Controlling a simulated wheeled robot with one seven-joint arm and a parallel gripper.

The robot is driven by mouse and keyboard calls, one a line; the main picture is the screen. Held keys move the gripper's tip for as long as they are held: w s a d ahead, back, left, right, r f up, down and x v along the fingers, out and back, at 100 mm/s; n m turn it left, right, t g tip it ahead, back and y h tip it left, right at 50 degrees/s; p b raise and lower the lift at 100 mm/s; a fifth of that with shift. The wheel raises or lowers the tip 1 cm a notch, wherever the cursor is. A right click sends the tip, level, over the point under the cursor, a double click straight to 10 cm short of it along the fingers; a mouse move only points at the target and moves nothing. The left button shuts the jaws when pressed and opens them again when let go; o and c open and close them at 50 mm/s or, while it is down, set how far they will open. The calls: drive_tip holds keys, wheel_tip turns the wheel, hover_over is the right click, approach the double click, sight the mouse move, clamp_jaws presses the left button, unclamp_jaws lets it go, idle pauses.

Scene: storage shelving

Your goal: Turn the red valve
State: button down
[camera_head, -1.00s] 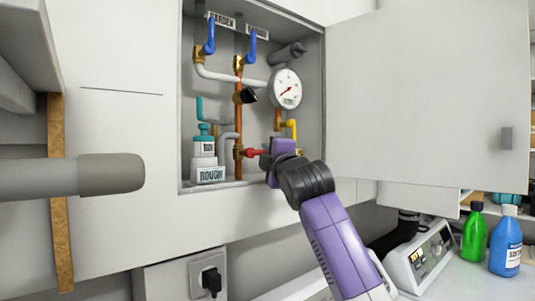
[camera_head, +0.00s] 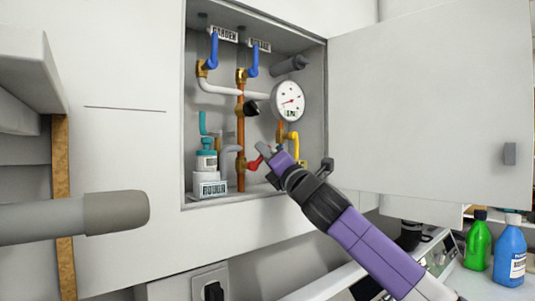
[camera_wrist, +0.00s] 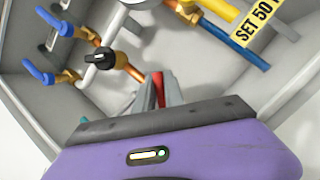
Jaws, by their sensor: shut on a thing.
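The red valve (camera_head: 255,163) is a small red lever on a brass fitting, low on the copper pipe inside the open wall cabinet. My purple and black gripper (camera_head: 266,157) reaches into the cabinet from the lower right, at the lever. In the wrist view, the red lever (camera_wrist: 158,88) lies between the two grey fingers of my gripper (camera_wrist: 159,92), which are shut on it. Part of the lever is hidden by the fingers.
Blue levers (camera_head: 253,58) sit above, with a black knob (camera_head: 251,108), a round gauge (camera_head: 288,101) and a yellow pipe (camera_head: 291,140) nearby. The open cabinet door (camera_head: 430,110) is at the right.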

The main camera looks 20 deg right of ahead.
sight(255, 163)
drive_tip(key=n+y, duration=0.1)
drive_tip(key=n, duration=0.1)
drive_tip(key=n+y, duration=0.1)
drive_tip(key=n, duration=0.1)
drive_tip(key=a+n+g+y, duration=0.1)
drive_tip(key=n, duration=0.1)
drive_tip(key=shift+s+r, duration=0.2)
drive_tip(key=shift+r, duration=0.1)
drive_tip(key=shift+s+a+r+n+g+y+b, duration=0.15)
drive_tip(key=shift+a+n+g+y, duration=0.3)
drive_tip(key=shift+n, duration=0.6)
drive_tip(key=shift+s+a+f+n+g+y+b, duration=0.15)
drive_tip(key=shift+n+g+y, duration=0.35)
drive_tip(key=shift+n, duration=0.6)
drive_tip(key=shift+s+a+r+n+g+y+b, duration=0.15)
drive_tip(key=shift+a+n+g+y, duration=0.15)
drive_tip(key=shift+n+y, duration=0.55)
drive_tip(key=shift+n, duration=0.4)
drive_tip(key=c, duration=1.4)
unclamp_jaws()
drive_tip(key=shift+c, duration=0.2)
drive_tip(key=b+v, duration=0.2)
drive_tip(key=v, duration=0.5)
drive_tip(key=shift+s+b, duration=0.3)
drive_tip(key=shift+b, duration=0.1)
drive_tip(key=shift+d, duration=0.1)
